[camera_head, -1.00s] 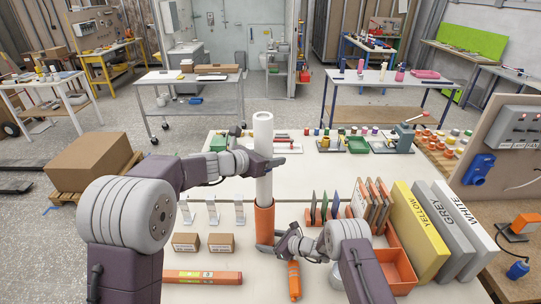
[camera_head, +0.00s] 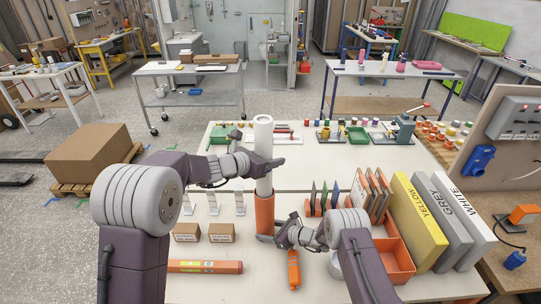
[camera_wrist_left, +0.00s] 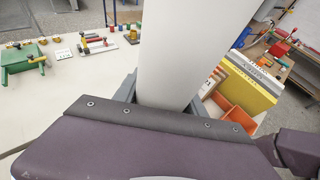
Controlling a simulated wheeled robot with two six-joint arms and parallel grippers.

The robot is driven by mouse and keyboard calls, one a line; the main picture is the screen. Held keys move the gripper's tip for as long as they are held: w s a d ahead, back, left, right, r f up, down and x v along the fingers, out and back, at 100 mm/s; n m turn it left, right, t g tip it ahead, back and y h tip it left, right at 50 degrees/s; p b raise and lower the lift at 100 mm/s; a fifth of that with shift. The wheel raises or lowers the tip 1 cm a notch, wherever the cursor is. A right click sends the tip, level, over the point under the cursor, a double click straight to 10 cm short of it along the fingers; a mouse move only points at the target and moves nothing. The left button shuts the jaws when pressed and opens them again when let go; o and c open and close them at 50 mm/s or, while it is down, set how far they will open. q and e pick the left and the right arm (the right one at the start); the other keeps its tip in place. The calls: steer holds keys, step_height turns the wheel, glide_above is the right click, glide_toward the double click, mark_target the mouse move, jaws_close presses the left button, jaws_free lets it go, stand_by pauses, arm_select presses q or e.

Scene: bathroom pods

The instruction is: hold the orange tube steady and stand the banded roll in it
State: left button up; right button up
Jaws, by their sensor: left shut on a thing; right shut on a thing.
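The banded roll (camera_head: 263,145) is a tall white cylinder, upright in the middle of the head view; I cannot make out its bands. My left gripper (camera_head: 266,166) is shut around it below mid-height. The roll also fills the middle of the left wrist view (camera_wrist_left: 180,50). The orange tube (camera_head: 265,212) stands upright directly below it on the white table. The roll's lower end meets the tube's mouth and appears to be inside it; the depth is hidden. My right gripper (camera_head: 268,238) is shut on the tube low down, near the tabletop.
Two small cardboard boxes (camera_head: 205,233) and clear stands (camera_head: 212,205) are left of the tube. An orange bar (camera_head: 204,267) lies in front. An orange bottle (camera_head: 294,270) lies below my right gripper.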

arm_select(q)
steer(key=o, duration=1.6)
steer(key=v, duration=1.2)
arm_select(e)
steer(key=o, duration=1.4)
